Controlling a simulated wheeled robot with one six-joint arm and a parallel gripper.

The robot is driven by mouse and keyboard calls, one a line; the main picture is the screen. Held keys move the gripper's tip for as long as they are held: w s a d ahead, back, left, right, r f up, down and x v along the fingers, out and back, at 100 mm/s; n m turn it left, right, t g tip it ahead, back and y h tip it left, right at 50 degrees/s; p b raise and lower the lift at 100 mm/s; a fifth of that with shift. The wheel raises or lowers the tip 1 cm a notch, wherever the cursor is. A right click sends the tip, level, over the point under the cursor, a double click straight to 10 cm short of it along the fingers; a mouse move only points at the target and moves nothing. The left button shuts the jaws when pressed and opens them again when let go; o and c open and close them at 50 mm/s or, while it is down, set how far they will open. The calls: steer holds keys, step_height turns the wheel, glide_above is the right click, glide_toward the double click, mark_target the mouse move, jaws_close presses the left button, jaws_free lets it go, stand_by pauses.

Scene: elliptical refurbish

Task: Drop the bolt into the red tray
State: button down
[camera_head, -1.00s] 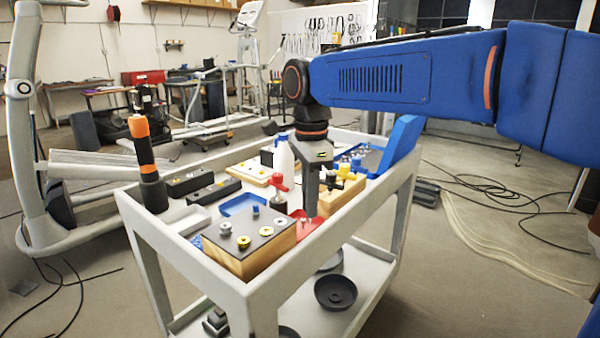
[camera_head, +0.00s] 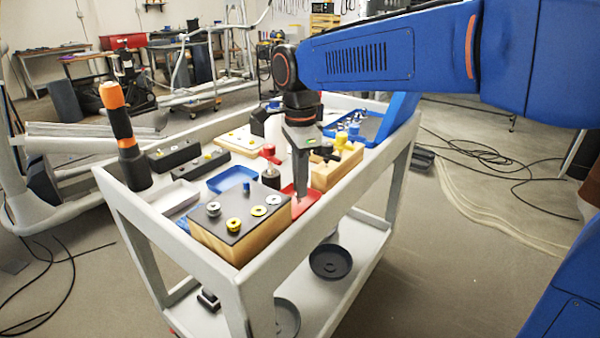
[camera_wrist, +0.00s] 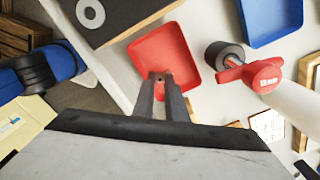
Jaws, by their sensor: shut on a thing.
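The red tray (camera_head: 309,203) lies on the cart top, just right of the wooden block with the dark top. In the wrist view the red tray (camera_wrist: 160,50) is directly ahead of my fingers. My gripper (camera_head: 299,196) points down with its fingertips over the tray. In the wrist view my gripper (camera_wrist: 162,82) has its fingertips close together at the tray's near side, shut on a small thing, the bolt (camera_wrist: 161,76). The bolt is tiny and mostly hidden by the fingers. I cannot tell whether it touches the tray floor.
The dark-topped block (camera_head: 235,228) with several knobs stands left of the tray. A blue tray (camera_head: 232,180) and a red-handled part (camera_head: 269,153) are behind it. A wooden block with yellow parts (camera_head: 336,170) stands close on the right. The cart's raised rim (camera_head: 330,215) runs in front.

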steer(key=shift+f, duration=0.25)
steer(key=c, duration=1.7)
jaws_free()
steer(key=shift+r, duration=0.1)
step_height(320, 180, up, 17)
steer(key=shift+r, duration=0.1)
